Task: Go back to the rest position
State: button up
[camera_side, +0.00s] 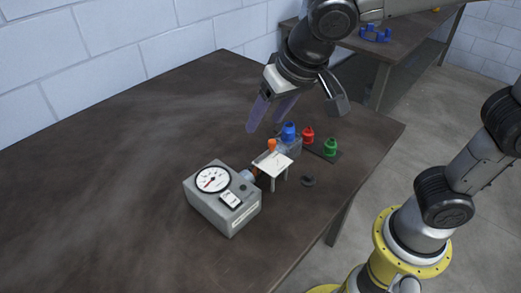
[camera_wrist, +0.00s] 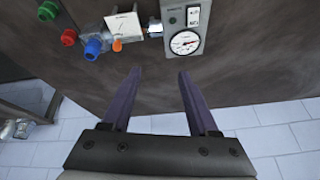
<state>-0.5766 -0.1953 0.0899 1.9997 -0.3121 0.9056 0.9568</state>
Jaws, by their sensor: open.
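My gripper (camera_side: 271,113) hangs above the dark table (camera_side: 110,140), behind the small group of parts. Its two purple fingers are spread apart with nothing between them. In the wrist view my gripper (camera_wrist: 158,80) is also open and empty, with the fingers pointing at the bare table surface near its edge. The fingers touch nothing that I can see.
A grey gauge box (camera_side: 222,200) stands on the table beside a small white stand (camera_side: 272,163). An orange part (camera_side: 272,145) and blue (camera_side: 289,132), red (camera_side: 308,135) and green (camera_side: 330,147) parts stand nearby. A white brick wall (camera_side: 130,45) is behind. The table's left side is clear.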

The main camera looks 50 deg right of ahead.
jog(key=s+d+r+m, duration=0.2)
jog(key=s+d, duration=0.5)
jog(key=d, duration=0.5)
jog(key=s+d+f+n, duration=0.1)
jog(key=s+f+n, duration=0.3)
jog(key=s, duration=0.3)
jog(key=shift+s+d+f+n+t, duration=0.3)
jog(key=shift+d+f, duration=0.1)
jog(key=shift+f, duration=0.2)
